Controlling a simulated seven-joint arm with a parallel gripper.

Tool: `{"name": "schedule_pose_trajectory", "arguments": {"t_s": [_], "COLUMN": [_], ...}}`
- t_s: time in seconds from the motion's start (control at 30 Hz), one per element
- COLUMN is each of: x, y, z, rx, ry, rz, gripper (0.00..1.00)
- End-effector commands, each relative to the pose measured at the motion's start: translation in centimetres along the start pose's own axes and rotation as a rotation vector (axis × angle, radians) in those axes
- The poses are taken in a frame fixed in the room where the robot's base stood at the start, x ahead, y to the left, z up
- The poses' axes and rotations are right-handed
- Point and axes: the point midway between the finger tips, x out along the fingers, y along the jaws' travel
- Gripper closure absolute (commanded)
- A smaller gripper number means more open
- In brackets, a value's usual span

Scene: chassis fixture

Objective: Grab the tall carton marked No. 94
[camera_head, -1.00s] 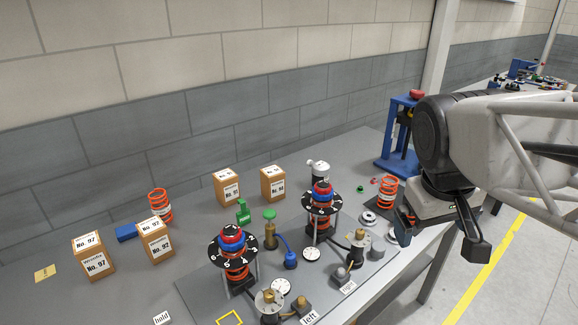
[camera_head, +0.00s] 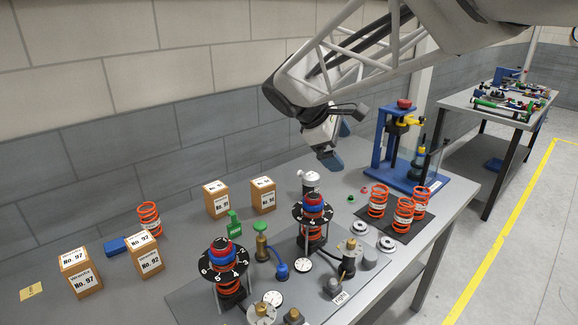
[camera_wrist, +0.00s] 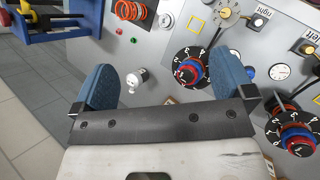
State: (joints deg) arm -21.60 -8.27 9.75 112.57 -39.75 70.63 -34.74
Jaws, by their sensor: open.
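Two brown cartons with white labels stand at the back of the bench in the head view, a left one (camera_head: 216,199) and a right one (camera_head: 263,195). Their numbers are too small to read surely, so I cannot tell which is No. 94. Nearer left stand a carton marked No. 97 (camera_head: 81,273) and one marked No. 92 (camera_head: 145,255). My gripper (camera_head: 335,145) hangs above the back of the bench, right of the two back cartons and apart from them. In the wrist view its blue fingers (camera_wrist: 168,85) are spread and empty.
Two spring assemblies with black dials (camera_head: 313,213) (camera_head: 224,256) stand on a plate in front. A white-topped cylinder (camera_head: 310,182) is below my gripper. A blue press (camera_head: 400,150) and orange springs (camera_head: 378,200) are to the right. A green block (camera_head: 234,224) stands before the back cartons.

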Motion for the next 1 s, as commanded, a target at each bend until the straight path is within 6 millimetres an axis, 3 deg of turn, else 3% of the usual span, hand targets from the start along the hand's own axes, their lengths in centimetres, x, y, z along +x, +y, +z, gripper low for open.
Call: {"name": "schedule_pose_trajectory", "arguments": {"t_s": [0.03,0.3,0.7,1.0], "x": [-0.3,-2.0,-5.1,-6.6], "y": [0.8,4.6,7.7,8.1], "z": [-1.7,-9.6,-22.5,-28.1], "rx": [-0.05,-0.305,-0.648,-0.777], "ry": [-0.017,-0.118,-0.288,-0.366], "rz": [0.019,0.132,0.296,0.362], "gripper": [0.0,0.0,0.0,0.0]}}
